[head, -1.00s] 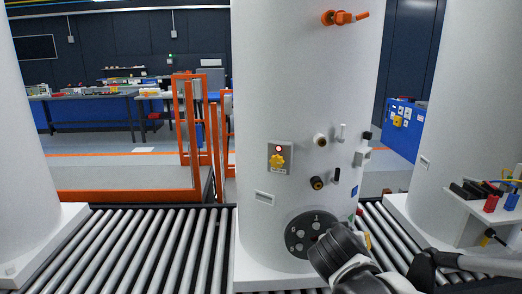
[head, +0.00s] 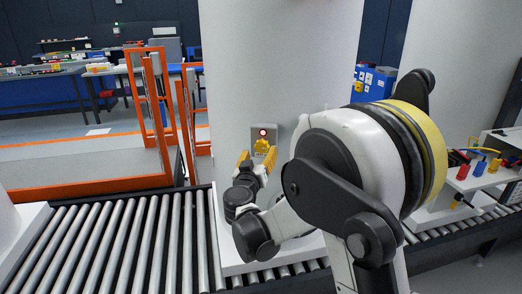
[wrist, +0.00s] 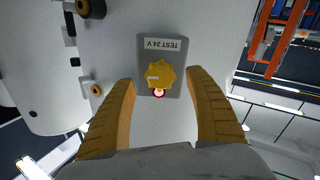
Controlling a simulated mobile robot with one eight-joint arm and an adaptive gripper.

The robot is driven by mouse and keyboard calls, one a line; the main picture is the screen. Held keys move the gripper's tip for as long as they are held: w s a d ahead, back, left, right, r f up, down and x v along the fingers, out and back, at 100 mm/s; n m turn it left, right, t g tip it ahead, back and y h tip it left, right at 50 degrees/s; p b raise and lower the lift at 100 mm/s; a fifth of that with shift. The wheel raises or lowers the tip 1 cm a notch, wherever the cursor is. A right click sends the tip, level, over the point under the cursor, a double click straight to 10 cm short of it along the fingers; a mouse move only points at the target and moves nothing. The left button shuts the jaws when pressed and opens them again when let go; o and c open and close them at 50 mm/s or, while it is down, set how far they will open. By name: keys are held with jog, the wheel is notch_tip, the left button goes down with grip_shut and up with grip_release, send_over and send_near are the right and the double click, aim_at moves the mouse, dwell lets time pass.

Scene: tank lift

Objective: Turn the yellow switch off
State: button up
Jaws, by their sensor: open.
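The yellow switch (head: 262,146) is a lobed knob on a grey plate (head: 275,134) on the white tank (head: 280,60). A red lamp (head: 262,132) glows beside it on the plate. In the wrist view the yellow switch (wrist: 160,75) shows upside down, with the plate reading "TEST 24 V". My gripper (wrist: 163,100) is open and empty, its yellow fingers on either side of the plate's lower part, with the knob just beyond the gap between the tips. In the head view my gripper (head: 257,163) is just below the knob. I cannot tell whether it touches.
Black and brass fittings (wrist: 96,90) stick out of the tank beside the plate. Roller conveyor (head: 110,245) runs along the base. An orange frame (head: 150,105) stands behind at left. A white shelf with coloured parts (head: 480,170) is at right.

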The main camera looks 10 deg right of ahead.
aim_at(262, 148)
jog(key=shift+b+x, duration=0.3)
jog(key=shift+x, duration=1.85)
jog(key=c, duration=1.2)
